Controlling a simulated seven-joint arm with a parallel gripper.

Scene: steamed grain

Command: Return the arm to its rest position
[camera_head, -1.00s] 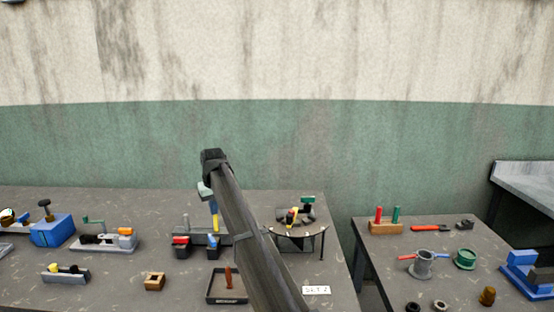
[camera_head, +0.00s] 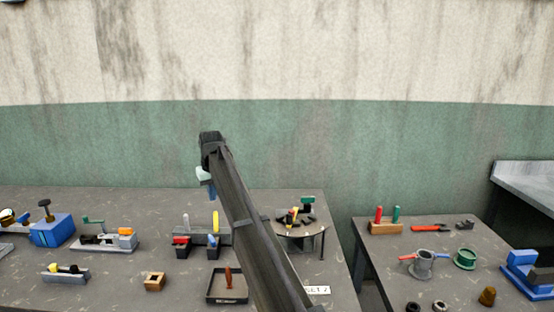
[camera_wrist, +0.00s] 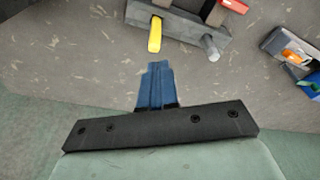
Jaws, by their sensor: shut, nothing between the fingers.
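My gripper (camera_head: 212,190) hangs above the back part of the left table (camera_head: 130,280). In the wrist view its blue fingers (camera_wrist: 154,84) are together with nothing between them. A grey rack (camera_head: 190,238) with a yellow-handled piece (camera_head: 215,222), a pale upright piece, and red and blue parts in black holders stands below the gripper. In the wrist view the yellow handle (camera_wrist: 155,34) lies beyond the fingertips, apart from them. My arm crosses the middle of the head view and hides part of the table.
A round stand (camera_head: 300,228) with small parts is right of my arm. A black tray (camera_head: 212,299) holds a brown-handled tool. Blue and grey fixtures (camera_head: 50,233) stand at left. The right table (camera_head: 385,265) holds cups and tools.

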